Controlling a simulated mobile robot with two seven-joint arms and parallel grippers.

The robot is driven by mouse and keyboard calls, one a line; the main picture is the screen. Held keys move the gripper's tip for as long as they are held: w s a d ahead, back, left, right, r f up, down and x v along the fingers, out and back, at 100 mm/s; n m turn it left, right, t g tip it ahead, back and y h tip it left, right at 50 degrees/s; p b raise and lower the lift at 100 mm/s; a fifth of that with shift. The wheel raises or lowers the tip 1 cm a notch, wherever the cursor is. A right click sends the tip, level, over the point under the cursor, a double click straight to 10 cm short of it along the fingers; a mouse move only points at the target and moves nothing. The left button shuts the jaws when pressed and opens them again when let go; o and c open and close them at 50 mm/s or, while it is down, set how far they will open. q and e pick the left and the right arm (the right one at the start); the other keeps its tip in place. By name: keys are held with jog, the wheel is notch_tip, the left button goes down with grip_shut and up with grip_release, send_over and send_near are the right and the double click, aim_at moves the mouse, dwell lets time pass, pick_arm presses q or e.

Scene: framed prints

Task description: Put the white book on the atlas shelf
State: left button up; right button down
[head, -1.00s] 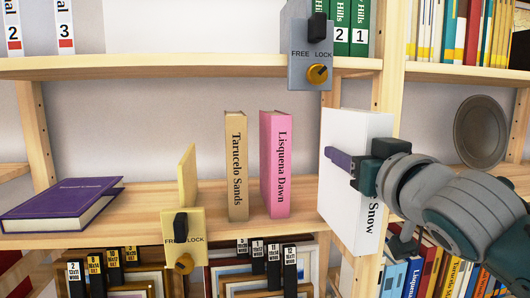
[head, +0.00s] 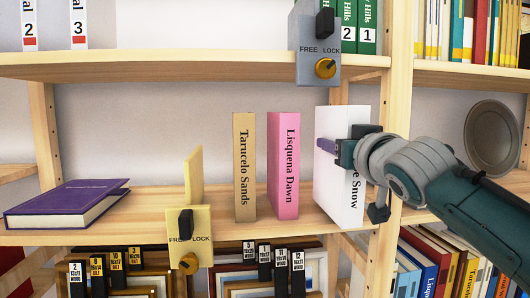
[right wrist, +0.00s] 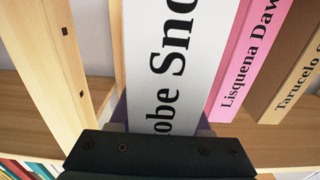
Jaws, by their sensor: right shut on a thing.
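The white book (head: 328,181), with "Snow" readable on its spine, stands upright at the right end of the middle shelf (head: 150,213) in the head view. It is right of the pink book (head: 284,165) with a small gap. My right gripper (head: 337,151) is shut on the white book, one purple finger lying along its left side. In the right wrist view the white book's spine (right wrist: 168,60) faces the gripper (right wrist: 160,135). I cannot tell whether the book's base touches the shelf. Left gripper is not in view. I see no readable atlas label.
A tan book (head: 244,168) stands left of the pink one. A yellow FREE/LOCK bookend (head: 189,232) and a lying purple book (head: 66,203) are further left. A grey FREE/LOCK bookend (head: 314,50) is on the upper shelf. A wooden upright (head: 396,120) is close right of the white book.

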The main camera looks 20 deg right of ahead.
jog(key=b+x, duration=0.7)
jog(key=shift+w+f+b, duration=0.3)
jog(key=shift+w+f, duration=0.05)
jog(key=shift+f, duration=0.05)
dwell(0.5)
jog(key=c, duration=0.7)
grip_release()
jog(key=o, duration=0.4)
jog(key=shift+f, duration=0.1)
jog(key=b+v, duration=0.4)
jog(key=v, duration=0.6)
